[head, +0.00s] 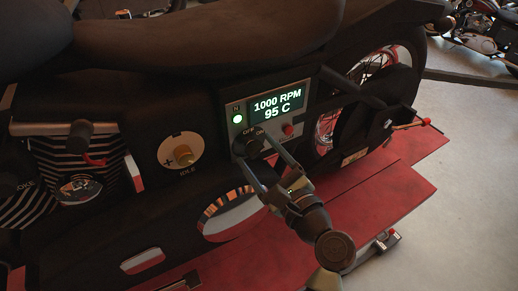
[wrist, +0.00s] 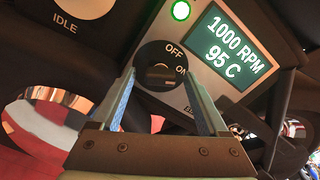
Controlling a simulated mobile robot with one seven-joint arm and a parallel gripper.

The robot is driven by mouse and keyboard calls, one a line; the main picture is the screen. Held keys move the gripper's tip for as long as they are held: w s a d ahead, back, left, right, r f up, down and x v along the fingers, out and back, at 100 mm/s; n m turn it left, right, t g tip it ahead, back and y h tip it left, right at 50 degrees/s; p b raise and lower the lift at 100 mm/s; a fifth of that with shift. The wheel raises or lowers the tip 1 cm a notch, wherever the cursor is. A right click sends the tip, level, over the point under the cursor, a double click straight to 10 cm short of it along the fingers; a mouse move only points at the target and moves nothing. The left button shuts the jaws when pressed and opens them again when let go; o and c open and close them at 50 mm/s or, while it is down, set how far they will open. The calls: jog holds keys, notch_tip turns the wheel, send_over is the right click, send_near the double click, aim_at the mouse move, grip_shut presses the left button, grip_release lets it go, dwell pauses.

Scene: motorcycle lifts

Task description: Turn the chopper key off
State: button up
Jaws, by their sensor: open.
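The chopper key (head: 251,147) is a dark round switch on the grey panel, below the display. In the wrist view the key (wrist: 160,73) has a bar across its face, with OFF and ON printed around its upper right edge. I cannot tell clearly which label it points to. My gripper (head: 256,151) is open in front of the panel. In the wrist view the gripper's fingers (wrist: 160,80) stand on either side of the key. I cannot tell if they touch it. The display (wrist: 229,47) reads 1000 RPM and 95 C.
A green light (head: 238,119) is lit left of the display, and a red button (head: 287,129) sits right of the key. A brass IDLE knob (head: 183,154) is to the left. The red lift platform (head: 400,195) lies below, with open floor at right.

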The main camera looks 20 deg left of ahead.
jog(key=shift+w+a, duration=0.15)
grip_shut()
dwell(0.4)
